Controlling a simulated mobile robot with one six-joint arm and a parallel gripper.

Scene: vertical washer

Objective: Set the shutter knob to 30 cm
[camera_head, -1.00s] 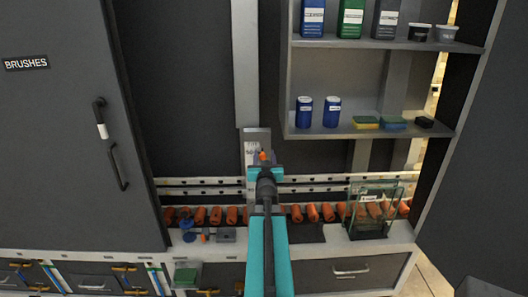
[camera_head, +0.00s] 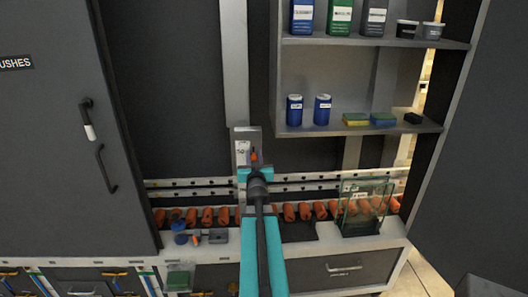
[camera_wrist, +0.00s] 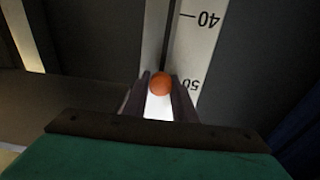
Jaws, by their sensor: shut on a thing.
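The shutter knob is a small orange ball (camera_wrist: 160,83) on a slotted track. In the wrist view it sits between the two fingers of my gripper (camera_wrist: 159,92), which is shut on it. The white scale strip (camera_wrist: 202,40) beside the slot shows 40 and 50 upside down; the knob is level with about the 50 mark. In the head view the knob (camera_head: 254,156) shows as an orange spot just beyond my gripper (camera_head: 255,166), in front of the pale scale plate (camera_head: 241,146). The numbers there are too small to read surely.
A shelf (camera_head: 360,130) with blue cans and sponges stands to the right. A grey cabinet door (camera_head: 60,150) with handles is at the left. Below, a counter (camera_head: 225,250) carries several orange cylinders and a glass box (camera_head: 365,207).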

